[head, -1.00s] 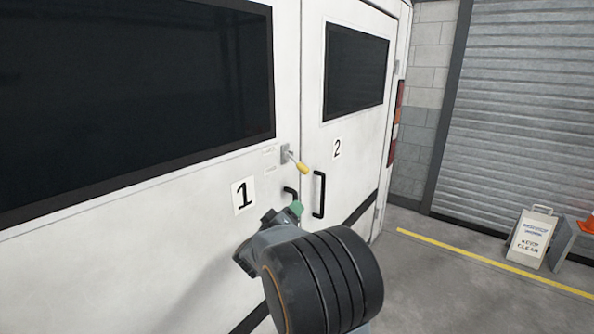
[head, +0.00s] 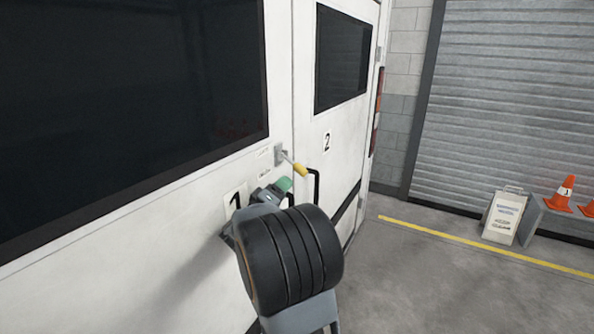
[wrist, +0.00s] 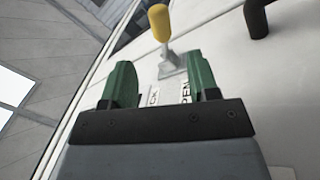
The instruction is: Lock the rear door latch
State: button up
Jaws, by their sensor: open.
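The rear door latch has a yellow-tipped lever (head: 299,169) on a small metal plate (head: 279,154), on white door 1 close to the seam with door 2. In the head view the lever points right and slightly down. In the wrist view the yellow grip (wrist: 159,22) stands beyond the fingertips, with its plate (wrist: 173,70) seen between the fingers. My gripper (head: 280,187) is just below and left of the lever in the head view. In the wrist view its green fingers (wrist: 163,80) are spread apart, with nothing held between them.
Door 2 (head: 345,150) has a black handle (head: 316,186) close to the lever's right. Dark windows fill the upper doors. A keep-clear sign (head: 503,217) and orange cones (head: 562,193) stand at right, beyond a yellow floor line (head: 480,253). The floor between is clear.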

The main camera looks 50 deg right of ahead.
aim_at(298, 172)
jog(key=p+x, duration=0.1)
jog(key=x, duration=0.8)
jog(key=shift+w+d, duration=0.1)
jog(key=shift+d, duration=0.1)
grip_shut()
